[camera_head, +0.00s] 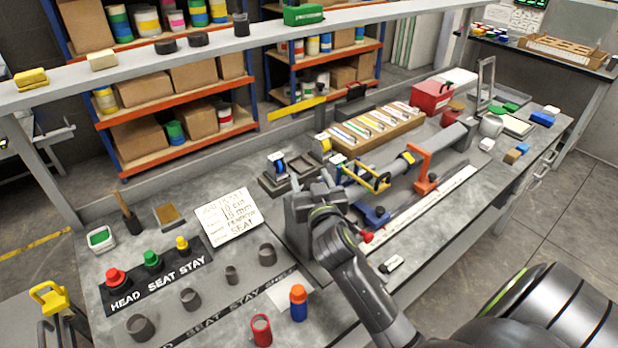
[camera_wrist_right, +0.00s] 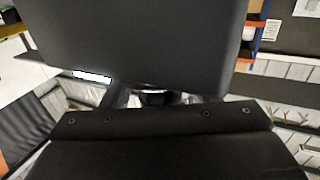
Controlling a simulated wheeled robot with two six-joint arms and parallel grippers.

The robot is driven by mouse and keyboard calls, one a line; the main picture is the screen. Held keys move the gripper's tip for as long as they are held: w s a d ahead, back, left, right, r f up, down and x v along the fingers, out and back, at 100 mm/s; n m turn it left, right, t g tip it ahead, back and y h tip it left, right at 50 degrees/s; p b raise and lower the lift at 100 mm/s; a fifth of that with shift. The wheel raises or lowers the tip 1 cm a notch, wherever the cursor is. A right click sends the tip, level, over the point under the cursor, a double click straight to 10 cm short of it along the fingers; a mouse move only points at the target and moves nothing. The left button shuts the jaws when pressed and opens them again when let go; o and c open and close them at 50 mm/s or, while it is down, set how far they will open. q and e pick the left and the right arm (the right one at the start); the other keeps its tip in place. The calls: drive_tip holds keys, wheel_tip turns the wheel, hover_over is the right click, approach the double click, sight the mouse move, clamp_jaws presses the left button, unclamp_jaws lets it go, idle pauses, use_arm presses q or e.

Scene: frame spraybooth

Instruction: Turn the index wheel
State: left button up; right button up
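My right gripper (camera_head: 311,182) is over the middle of the bench, at the left end of the long fixture with a grey tube (camera_head: 452,137). Two finger tips seem to stand apart, but what is between them is hidden. I cannot pick out the index wheel for certain; the gripper and wrist cover that end of the fixture. In the right wrist view, dark gripper parts fill most of the picture, and a small dark round part (camera_wrist_right: 160,98) shows in the gap between them. A red knob (camera_head: 367,237) sits right of my wrist. My left gripper is not in view.
A white job card (camera_head: 229,216) lies left of my gripper. Red, green and yellow knobs stand on the HEAD SEAT STAY strip (camera_head: 158,275). Several grey cups, a red cup (camera_head: 261,330) and an orange-blue bottle (camera_head: 298,303) stand in front. A wooden tool tray (camera_head: 376,130) is behind.

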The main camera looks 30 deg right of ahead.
drive_tip(key=shift+c, duration=2.3)
drive_tip(key=shift+w+f, duration=0.1)
drive_tip(key=c, duration=0.4)
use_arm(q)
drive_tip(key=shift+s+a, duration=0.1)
use_arm(e)
drive_tip(key=shift+c, duration=0.2)
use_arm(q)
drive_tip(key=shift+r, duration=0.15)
